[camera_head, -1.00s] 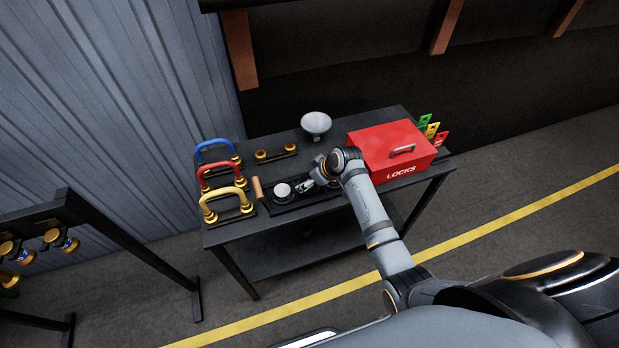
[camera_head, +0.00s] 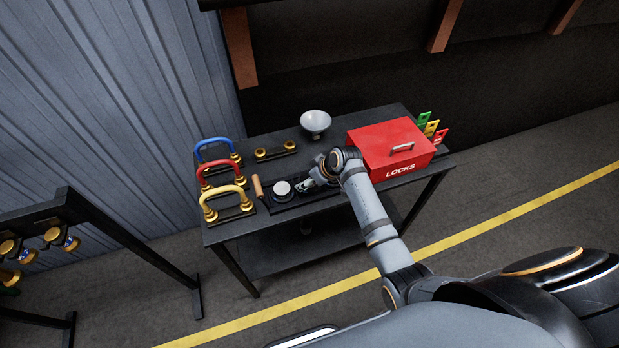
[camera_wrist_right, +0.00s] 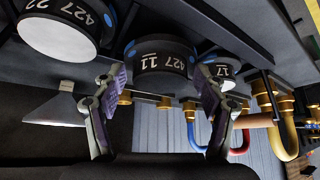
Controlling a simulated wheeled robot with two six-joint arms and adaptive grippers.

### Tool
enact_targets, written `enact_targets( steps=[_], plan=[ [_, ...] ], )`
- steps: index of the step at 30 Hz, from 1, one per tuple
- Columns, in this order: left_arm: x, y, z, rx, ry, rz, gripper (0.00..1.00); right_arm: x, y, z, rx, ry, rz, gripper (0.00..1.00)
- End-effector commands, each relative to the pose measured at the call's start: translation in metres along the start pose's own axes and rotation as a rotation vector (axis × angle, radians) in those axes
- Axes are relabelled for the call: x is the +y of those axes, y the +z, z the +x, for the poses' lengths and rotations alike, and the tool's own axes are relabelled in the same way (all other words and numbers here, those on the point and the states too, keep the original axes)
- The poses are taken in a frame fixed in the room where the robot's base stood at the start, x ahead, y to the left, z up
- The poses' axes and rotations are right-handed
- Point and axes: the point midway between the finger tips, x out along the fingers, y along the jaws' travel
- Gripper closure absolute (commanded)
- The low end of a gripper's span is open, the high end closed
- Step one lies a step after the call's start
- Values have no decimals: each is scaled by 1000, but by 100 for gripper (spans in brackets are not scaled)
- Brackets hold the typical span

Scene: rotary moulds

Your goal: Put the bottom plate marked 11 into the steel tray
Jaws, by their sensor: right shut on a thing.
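The plate marked 11 (camera_wrist_right: 160,62) is a dark cylinder with "427" and "11" in white and a blue mark. It sits between the two fingers of my right gripper (camera_wrist_right: 158,105), which is shut on it. In the head view the right gripper (camera_head: 306,184) is low over the dark holder on the table. The plate there is mostly hidden by the gripper. A grey metallic dish (camera_head: 315,121) stands at the back of the table; I cannot tell for sure that it is the steel tray. My left gripper is not in view.
A plate marked 22 (camera_wrist_right: 60,30) and one marked 17 (camera_wrist_right: 218,74) flank it. A red LOCKS box (camera_head: 390,150) stands to the right. Blue, red and yellow handles (camera_head: 228,205) line the left. A wooden-handled tool (camera_head: 258,188) lies near the holder.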

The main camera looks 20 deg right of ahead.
Motion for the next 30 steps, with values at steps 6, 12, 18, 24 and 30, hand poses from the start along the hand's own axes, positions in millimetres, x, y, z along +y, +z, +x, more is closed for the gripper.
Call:
enact_targets(
  steps=[6, 12, 18, 24, 30],
  plan=[
    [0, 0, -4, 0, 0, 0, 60, 0, -3, -2, 5, 2, -1, 72],
    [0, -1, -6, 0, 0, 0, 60, 0, -3, -2, 5, 1, -1, 72],
    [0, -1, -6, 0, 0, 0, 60, 0, -2, -1, 5, 1, -1, 72],
    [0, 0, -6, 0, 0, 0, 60, 0, -2, -1, 5, 1, -1, 72],
    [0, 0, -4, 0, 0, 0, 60, 0, -1, 2, 4, 1, -1, 72]
  ],
)
